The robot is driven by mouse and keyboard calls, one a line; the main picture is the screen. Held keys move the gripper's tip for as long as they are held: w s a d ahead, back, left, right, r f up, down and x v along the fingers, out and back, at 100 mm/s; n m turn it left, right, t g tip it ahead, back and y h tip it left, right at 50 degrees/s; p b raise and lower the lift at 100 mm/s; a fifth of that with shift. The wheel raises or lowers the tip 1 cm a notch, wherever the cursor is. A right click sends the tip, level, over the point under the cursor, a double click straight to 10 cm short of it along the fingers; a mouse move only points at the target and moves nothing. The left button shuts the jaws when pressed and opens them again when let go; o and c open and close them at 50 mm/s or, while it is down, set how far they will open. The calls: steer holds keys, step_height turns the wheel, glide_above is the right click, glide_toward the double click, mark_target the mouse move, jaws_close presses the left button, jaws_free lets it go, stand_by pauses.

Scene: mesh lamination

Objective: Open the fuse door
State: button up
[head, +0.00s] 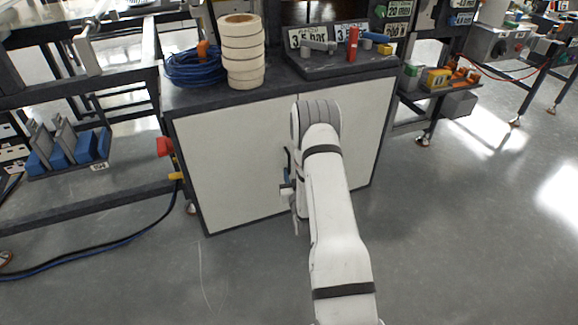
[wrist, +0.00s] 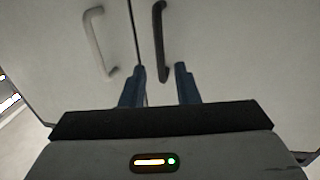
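A low cabinet has two pale doors side by side, a left door (head: 235,165) and a right door (head: 363,120); I cannot tell which is the fuse door. Both look shut. In the wrist view a light grey handle (wrist: 96,42) is left of the door seam and a black handle (wrist: 158,35) is just right of it. My gripper (wrist: 159,67) has its two blue fingers apart, with the lower end of the black handle showing between them. Whether they touch it I cannot tell. In the head view my arm hides much of the gripper and the seam.
The dark cabinet top carries a stack of tape rolls (head: 243,50), a blue cable coil (head: 193,68) and a tray (head: 335,65) with tools. A red knob (head: 164,146) sticks out at the cabinet's left side. The grey floor in front is clear apart from a dark hose (head: 110,240) at left.

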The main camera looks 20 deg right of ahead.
mark_target(289, 164)
steer(key=w, duration=0.3)
steer(key=w+d, duration=0.1)
steer(key=w, duration=0.2)
steer(key=shift+w+d+b, duration=0.1)
steer(key=shift+w+b, duration=0.05)
steer(key=shift+b, duration=0.2)
jaws_close()
